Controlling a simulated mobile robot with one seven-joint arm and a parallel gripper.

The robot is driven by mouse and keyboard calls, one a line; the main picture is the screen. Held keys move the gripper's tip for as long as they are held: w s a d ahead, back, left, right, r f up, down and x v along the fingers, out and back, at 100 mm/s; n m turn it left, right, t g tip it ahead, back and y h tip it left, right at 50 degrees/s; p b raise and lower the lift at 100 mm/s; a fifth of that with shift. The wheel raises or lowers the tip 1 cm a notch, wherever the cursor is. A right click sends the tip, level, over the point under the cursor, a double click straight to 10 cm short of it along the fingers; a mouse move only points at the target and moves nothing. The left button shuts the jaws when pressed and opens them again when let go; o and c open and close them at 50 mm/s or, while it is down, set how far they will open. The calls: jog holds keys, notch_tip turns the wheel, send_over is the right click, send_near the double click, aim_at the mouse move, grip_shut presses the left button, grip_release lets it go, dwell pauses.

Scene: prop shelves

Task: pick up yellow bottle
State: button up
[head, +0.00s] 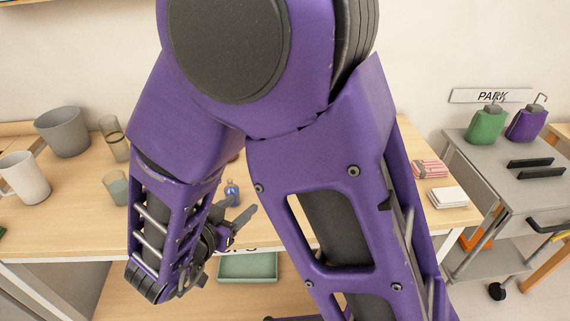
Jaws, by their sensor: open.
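I see no yellow bottle in the head view; my arm covers much of the middle of the picture. My gripper (238,216) is open and appears empty, at the front edge of the wooden table (70,215). A small blue bottle (232,191) stands on the table just behind the gripper in the picture. I cannot tell how far apart they are.
A grey pot (62,132), a white mug (24,177) and two glasses (116,188) stand at left. Pink packs (430,169) and white cards (448,197) lie at right. A grey cart (490,160) holds green (487,125) and purple (527,124) containers. A green tray (248,267) sits below.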

jog(key=shift+n, duration=0.3)
jog(key=x, duration=0.4)
jog(key=b+x, duration=0.1)
jog(key=x, duration=0.6)
jog(key=shift+w+d+r, duration=0.2)
jog(key=shift+w+d, duration=0.05)
jog(key=shift+d, duration=0.3)
jog(key=x, duration=0.2)
jog(key=d+x, duration=0.1)
jog(key=x, duration=0.1)
jog(key=shift+b, duration=0.35)
jog(key=shift+w+d+f, duration=0.1)
jog(key=shift+w+d, duration=0.15)
jog(key=shift+w, duration=0.25)
grip_shut()
